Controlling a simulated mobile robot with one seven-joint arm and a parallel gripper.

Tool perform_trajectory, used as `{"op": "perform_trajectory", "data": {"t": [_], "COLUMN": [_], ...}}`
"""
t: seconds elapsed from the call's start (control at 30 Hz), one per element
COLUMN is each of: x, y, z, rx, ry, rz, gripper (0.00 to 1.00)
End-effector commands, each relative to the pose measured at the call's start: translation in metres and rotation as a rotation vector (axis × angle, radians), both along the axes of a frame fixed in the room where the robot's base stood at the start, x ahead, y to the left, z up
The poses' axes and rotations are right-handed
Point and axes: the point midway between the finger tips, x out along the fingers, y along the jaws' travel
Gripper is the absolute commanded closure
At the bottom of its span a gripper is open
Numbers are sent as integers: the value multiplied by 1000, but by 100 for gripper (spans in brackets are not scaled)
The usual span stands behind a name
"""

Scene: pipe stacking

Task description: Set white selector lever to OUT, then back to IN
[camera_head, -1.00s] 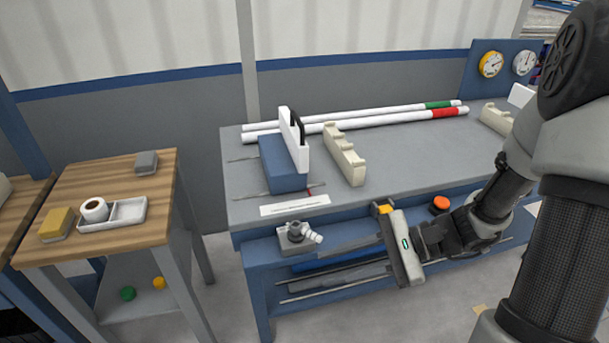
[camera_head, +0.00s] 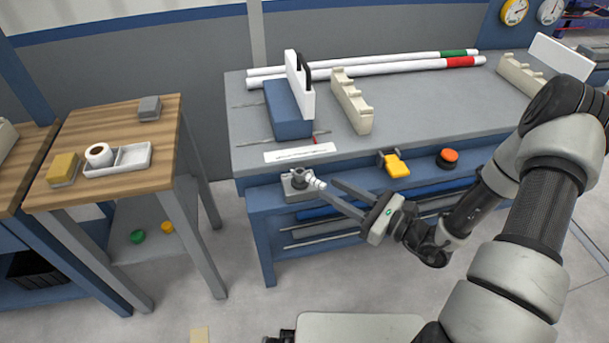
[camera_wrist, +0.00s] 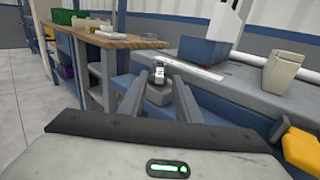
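The white selector lever (camera_head: 315,182) sticks out to the right from its grey housing (camera_head: 295,187), on the front ledge of the bench. My gripper (camera_head: 327,187) reaches in from the right, with its two fingers pointing at the lever end. In the wrist view, my gripper (camera_wrist: 159,76) has its fingers apart. The lever (camera_wrist: 159,69) shows end-on between the fingertips, close ahead of them. I cannot tell if the fingers touch it. The OUT and IN markings are not readable, so its setting cannot be told.
On the same ledge are a yellow handle (camera_head: 396,165) and an orange button (camera_head: 447,157), right of the lever. A blue block (camera_head: 288,110) and beige rack (camera_head: 352,103) stand on the bench (camera_head: 400,112). A wooden side table (camera_head: 105,185) stands left, across a gap.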

Motion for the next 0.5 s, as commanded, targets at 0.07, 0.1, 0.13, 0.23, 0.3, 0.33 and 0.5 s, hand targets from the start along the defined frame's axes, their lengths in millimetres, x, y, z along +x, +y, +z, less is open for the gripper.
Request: {"op": "perform_trajectory", "data": {"t": [0.07,0.1,0.13,0.23,0.3,0.33,0.5], "x": [9,14,18,30,37,40,51], "y": [17,24,30,47,57,61,77], "z": [-1,-1,-1,-1,-1,0,0], "rx": [1,0,1,0,0,1,-1], "ry": [-1,-1,-1,-1,0,-1,-1], "rz": [5,6,4,5,4,3,3], "gripper": [70,70,70,70,70,70,70]}}
